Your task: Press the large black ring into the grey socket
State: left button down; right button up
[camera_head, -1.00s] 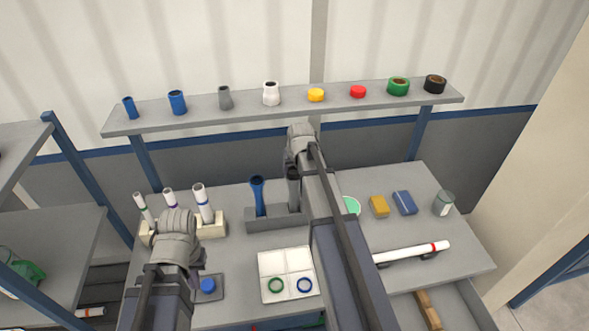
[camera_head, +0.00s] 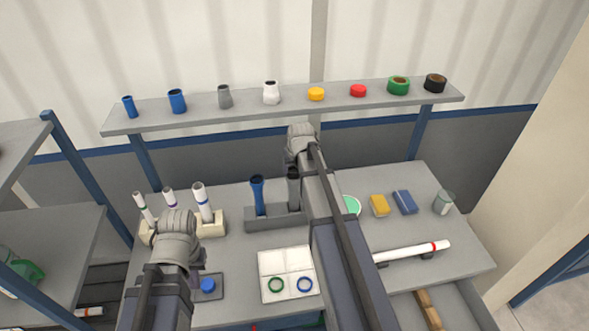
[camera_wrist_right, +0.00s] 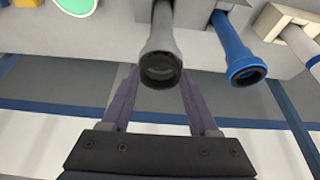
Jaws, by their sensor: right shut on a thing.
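The grey socket (camera_wrist_right: 158,52) is the wide mouth of a grey pipe standing in a grey block. It also shows in the head view (camera_head: 293,190), partly behind my right arm. A dark band, which looks like the large black ring (camera_wrist_right: 160,70), lies at its mouth. My right gripper (camera_wrist_right: 160,84) is closed in around this mouth with a finger on each side; the fingertips are hidden behind it. I cannot tell how deep the ring sits. My left gripper (camera_head: 198,258) is mostly hidden under its own wrist at the left of the table, so its jaws cannot be read.
A blue pipe (camera_head: 257,195) with a dark-rimmed mouth stands close beside the grey one. A white tray (camera_head: 271,263) holds a green ring and a blue ring. White pipes (camera_head: 203,203) stand in a cream rack at left. A shelf (camera_head: 205,110) crosses behind my right wrist.

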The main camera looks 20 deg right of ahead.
jog(key=o, duration=1.4)
jog(key=shift+o, duration=0.3)
jog(key=shift+r, duration=0.15)
notch_tip(320, 180, up, 7)
jog(key=p, duration=0.7)
